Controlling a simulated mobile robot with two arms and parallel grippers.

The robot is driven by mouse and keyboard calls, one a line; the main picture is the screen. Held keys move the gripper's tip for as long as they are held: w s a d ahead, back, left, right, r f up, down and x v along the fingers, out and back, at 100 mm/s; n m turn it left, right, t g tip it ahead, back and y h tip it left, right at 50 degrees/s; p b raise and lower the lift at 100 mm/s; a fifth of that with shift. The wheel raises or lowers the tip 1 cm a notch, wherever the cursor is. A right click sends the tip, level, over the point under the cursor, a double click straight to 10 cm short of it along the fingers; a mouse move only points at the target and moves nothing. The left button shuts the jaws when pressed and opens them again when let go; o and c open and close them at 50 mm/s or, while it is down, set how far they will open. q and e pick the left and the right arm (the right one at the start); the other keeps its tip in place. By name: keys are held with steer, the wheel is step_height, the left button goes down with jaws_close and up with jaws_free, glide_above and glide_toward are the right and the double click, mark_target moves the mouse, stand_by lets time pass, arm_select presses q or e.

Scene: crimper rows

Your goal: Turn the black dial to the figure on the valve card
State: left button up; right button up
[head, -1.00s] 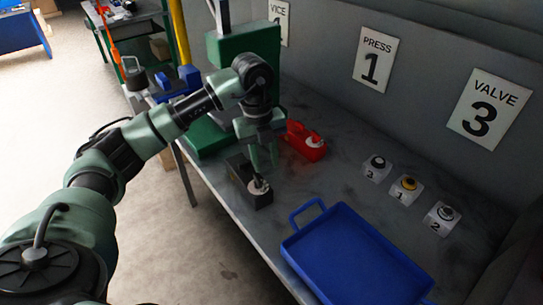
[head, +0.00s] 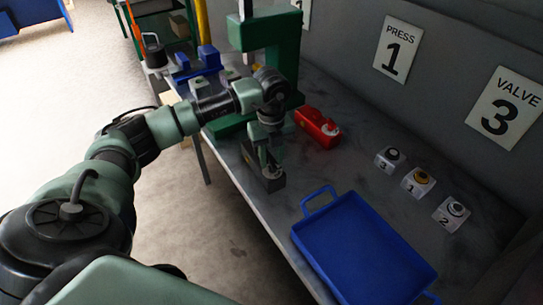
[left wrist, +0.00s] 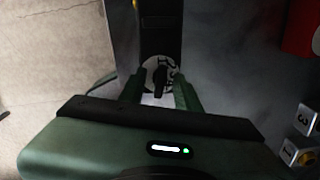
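The black dial unit (head: 270,181) is a dark box near the table's front edge, with a white disc on top. In the left wrist view its black knob (left wrist: 160,82) sits on the white marked disc (left wrist: 149,68). My left gripper (head: 267,158) points down over it. In the left wrist view, its fingers (left wrist: 160,90) stand apart on either side of the knob, with gaps visible. The disc's figures are too small to read surely. The valve card (head: 506,107) on the wall shows 3. My right gripper is not in view.
A red unit (head: 317,128) with a white disc stands behind the black one. A blue tray (head: 318,258) lies to the right. Three numbered blocks with buttons (head: 389,160) stand near the wall. A press card (head: 397,47) shows 1. A green machine (head: 284,32) stands behind my arm.

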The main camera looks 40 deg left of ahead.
arm_select(q)
jaws_close()
steer(key=shift+w+f+m+b, duration=0.1)
steer(key=shift+f+m+b, duration=0.05)
steer(key=shift+m+b, duration=1)
steer(key=m+b, duration=0.3)
steer(key=m, duration=0.1)
steer(key=shift+w+d+m, duration=0.1)
steer(key=shift+d+m, duration=0.05)
steer(key=shift+m, duration=0.2)
steer(key=m+b, duration=0.2)
steer(key=m, duration=0.2)
steer(key=shift+d, duration=0.15)
steer(key=m+b, duration=0.2)
steer(key=m, duration=0.2)
steer(key=shift+d+m, duration=0.1)
steer(key=shift+m, duration=0.2)
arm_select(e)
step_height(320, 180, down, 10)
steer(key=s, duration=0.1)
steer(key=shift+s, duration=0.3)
arm_select(q)
steer(key=shift+r+b, duration=0.2)
steer(key=shift+b, duration=0.1)
jaws_free()
